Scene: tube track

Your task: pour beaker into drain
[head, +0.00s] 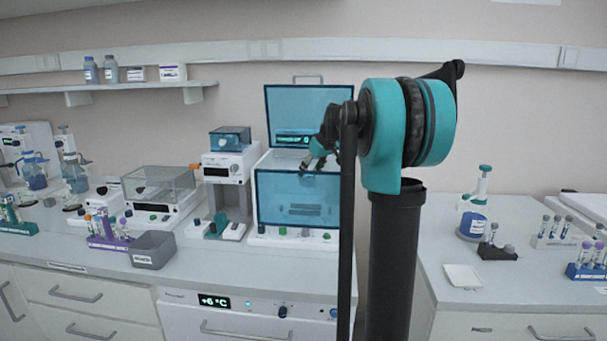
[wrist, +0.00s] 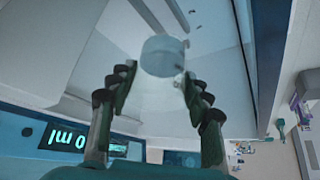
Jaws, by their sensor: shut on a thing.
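In the wrist view my gripper (wrist: 159,74) is shut on a pale, translucent cylinder, which looks like the beaker (wrist: 164,55), held at the fingertips. In the head view I cannot make out the beaker at the gripper. I cannot tell how full it is. No drain can be made out for certain. A lit display (wrist: 85,140) that seems to read "0 ml" shows upside down at the lower left of the wrist view.
A white instrument (head: 227,168) stands left of the glass box. A grey bin (head: 153,249) and a purple tube rack (head: 108,236) are further left on the bench. My arm hides the middle.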

